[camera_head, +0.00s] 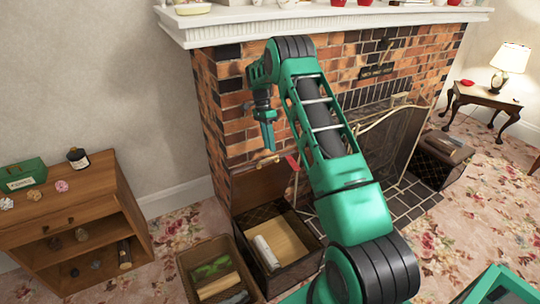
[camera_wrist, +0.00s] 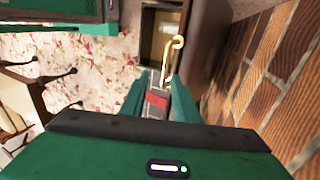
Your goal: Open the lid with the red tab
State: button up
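A dark box (camera_head: 291,268) stands on the floor in front of the brick fireplace, its top open. Its brown lid (camera_head: 258,187) stands raised at the back, near the bricks. A red tab (camera_head: 292,162) shows near the lid's upper right corner. My gripper (camera_head: 268,146) is above and slightly left of the tab, pointing down. In the wrist view the two green fingers (camera_wrist: 160,98) are apart, with a red patch (camera_wrist: 157,99), probably the tab, seen between them. I see no clear contact. Inside the box lies a white roll (camera_head: 266,252).
An open crate (camera_head: 189,262) with green and tan items stands left of the box. A wooden shelf (camera_head: 85,215) is at the left. A fireplace screen (camera_head: 400,135) and another dark box (camera_head: 428,165) are right.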

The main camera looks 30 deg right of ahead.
jog(key=shift+v, duration=1.95)
jog(key=shift+s, duration=0.1)
